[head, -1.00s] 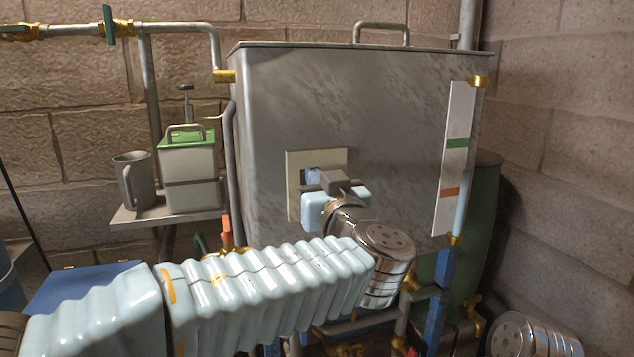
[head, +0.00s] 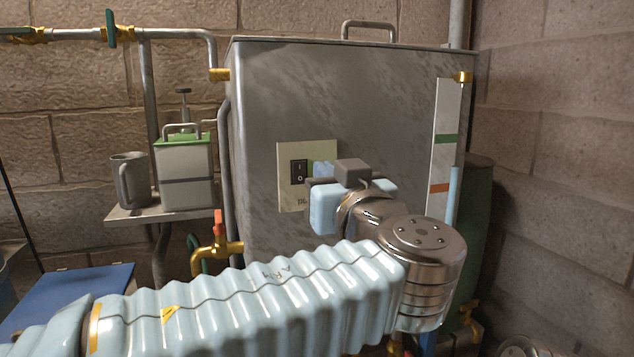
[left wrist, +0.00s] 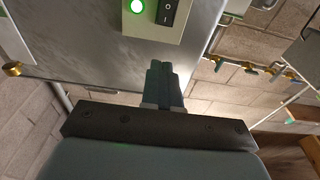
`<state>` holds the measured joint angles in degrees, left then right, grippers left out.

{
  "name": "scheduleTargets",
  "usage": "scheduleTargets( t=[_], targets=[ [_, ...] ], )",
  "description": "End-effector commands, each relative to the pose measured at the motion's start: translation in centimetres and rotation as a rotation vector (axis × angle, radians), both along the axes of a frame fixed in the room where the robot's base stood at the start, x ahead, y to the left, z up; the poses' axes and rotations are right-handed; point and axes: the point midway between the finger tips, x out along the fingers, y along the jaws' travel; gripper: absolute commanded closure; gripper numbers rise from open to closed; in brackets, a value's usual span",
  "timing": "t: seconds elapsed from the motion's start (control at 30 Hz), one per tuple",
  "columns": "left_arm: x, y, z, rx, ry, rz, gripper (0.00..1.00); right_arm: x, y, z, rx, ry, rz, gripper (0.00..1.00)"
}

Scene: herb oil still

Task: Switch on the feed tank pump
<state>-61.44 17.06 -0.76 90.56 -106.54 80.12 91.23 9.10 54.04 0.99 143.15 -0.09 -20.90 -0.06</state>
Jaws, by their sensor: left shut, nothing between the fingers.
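The feed tank (head: 260,110) is a grey metal box against the wall. A cream switch plate (head: 291,203) on its front carries a black rocker switch (head: 299,172) marked I and O. In the left wrist view, upside down, the plate (left wrist: 150,27) shows the rocker (left wrist: 168,12) beside a glowing green lamp (left wrist: 137,6). That gripper is shut and empty, just right of the rocker. In the left wrist view its fingertips (left wrist: 163,72) are apart from the rocker. My right gripper is out of view.
A brass tap with a red handle (head: 218,228) stands left of the tank, near my left arm. A shelf (head: 130,216) holds a grey mug (head: 130,180) and a green-topped can (head: 187,175). A level gauge (head: 445,130) runs down the tank's right side.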

Motion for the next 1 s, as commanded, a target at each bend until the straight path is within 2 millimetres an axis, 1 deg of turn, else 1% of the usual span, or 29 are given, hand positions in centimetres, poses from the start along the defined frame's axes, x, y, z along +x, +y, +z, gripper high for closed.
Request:
scheduleTargets(
  t=[0.03,0.1,0.2,0.3,0.63,0.73,0.77,0.83,0.87,0.97,1.0],
  targets=[
    [-0.9,-0.4,0.0,-0.001,-0.001,-0.003,1.0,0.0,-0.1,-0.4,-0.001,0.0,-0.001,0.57],
    [-1.9,-0.6,0.1,0.0,-0.001,-0.002,1.0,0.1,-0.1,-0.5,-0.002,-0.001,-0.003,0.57],
    [-2.9,-1.0,0.3,-0.001,0.0,-0.001,1.0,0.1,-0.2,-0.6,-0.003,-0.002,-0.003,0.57],
    [-3.5,-1.1,0.4,-0.001,0.0,-0.001,1.0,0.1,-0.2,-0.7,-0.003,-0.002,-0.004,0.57],
    [-3.7,-1.2,0.5,0.0,0.0,0.001,1.0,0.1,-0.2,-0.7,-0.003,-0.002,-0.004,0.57],
    [-3.1,-1.3,-0.3,0.017,0.022,-0.003,1.0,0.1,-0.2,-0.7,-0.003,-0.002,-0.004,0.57],
    [-2.7,-1.5,-0.9,0.03,0.04,-0.007,1.0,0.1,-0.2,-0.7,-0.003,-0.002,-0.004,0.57],
    [-1.2,-1.9,-3.4,0.081,0.112,-0.021,1.0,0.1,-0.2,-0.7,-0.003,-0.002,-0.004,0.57],
    [-0.4,-2.2,-5.0,0.108,0.157,-0.031,1.0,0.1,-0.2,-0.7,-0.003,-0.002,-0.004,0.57],
    [2.8,-2.6,-12.1,0.22,0.351,-0.078,1.0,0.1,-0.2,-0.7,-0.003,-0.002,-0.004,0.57],
    [3.9,-2.6,-15.4,0.26,0.442,-0.103,1.0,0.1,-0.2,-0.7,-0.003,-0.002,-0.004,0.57]
  ],
)
